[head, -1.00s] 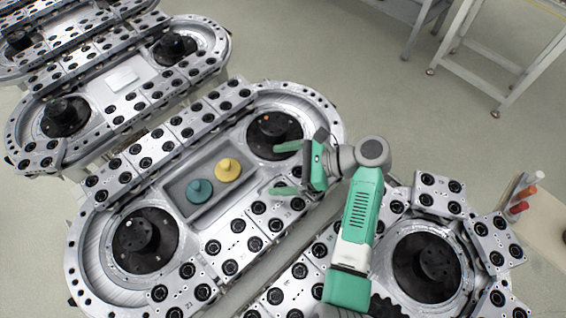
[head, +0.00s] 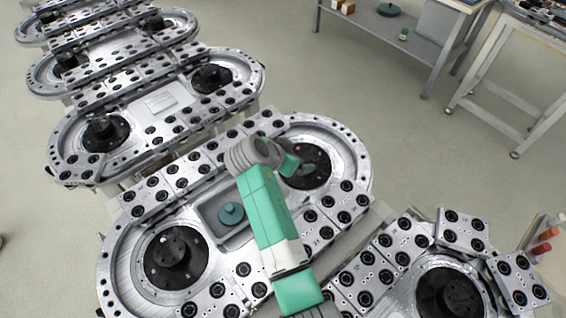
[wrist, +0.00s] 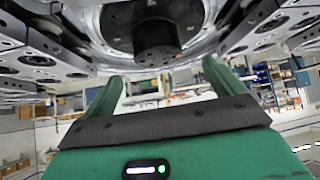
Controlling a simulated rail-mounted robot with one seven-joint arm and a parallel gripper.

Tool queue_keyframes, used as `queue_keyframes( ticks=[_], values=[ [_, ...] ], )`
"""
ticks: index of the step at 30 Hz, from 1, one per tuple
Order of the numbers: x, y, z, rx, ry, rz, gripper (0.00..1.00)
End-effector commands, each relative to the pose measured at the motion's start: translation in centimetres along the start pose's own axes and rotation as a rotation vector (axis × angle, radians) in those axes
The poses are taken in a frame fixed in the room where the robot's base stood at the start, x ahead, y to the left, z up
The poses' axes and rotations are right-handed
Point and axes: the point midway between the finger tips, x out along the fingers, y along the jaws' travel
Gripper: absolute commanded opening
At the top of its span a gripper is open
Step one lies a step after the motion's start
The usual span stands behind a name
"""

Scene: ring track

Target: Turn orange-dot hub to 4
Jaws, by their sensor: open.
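My gripper (head: 290,164) is over the hub's left side, mostly hidden by my wrist in the head view. In the wrist view, my gripper (wrist: 160,74) has its two green fingers apart with nothing between them. A black hub (wrist: 157,38) with a raised centre shows beyond the fingertips, apart from them. I cannot read any number marks.
A second black hub (head: 174,257) fills the left end of the same track. A teal knobbed disc (head: 231,213) lies in the recessed tray between the hubs. Plates with black round sockets (head: 342,202) line the track. More tracks stand behind, and another hub (head: 450,296) is at lower right.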

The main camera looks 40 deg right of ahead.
Motion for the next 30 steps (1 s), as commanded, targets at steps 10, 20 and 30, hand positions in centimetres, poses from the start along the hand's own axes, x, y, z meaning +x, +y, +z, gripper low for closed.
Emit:
queue_keyframes(
  ticks=[10, 20, 30],
  values=[
    [3.8, 0.1, -0.2, -0.003, 0.008, 0.007, 0.94],
    [7.7, 0.1, -0.2, -0.001, 0.005, 0.005, 0.94],
    [7.7, 0.1, -0.3, -0.001, 0.005, 0.004, 0.74]
  ],
)
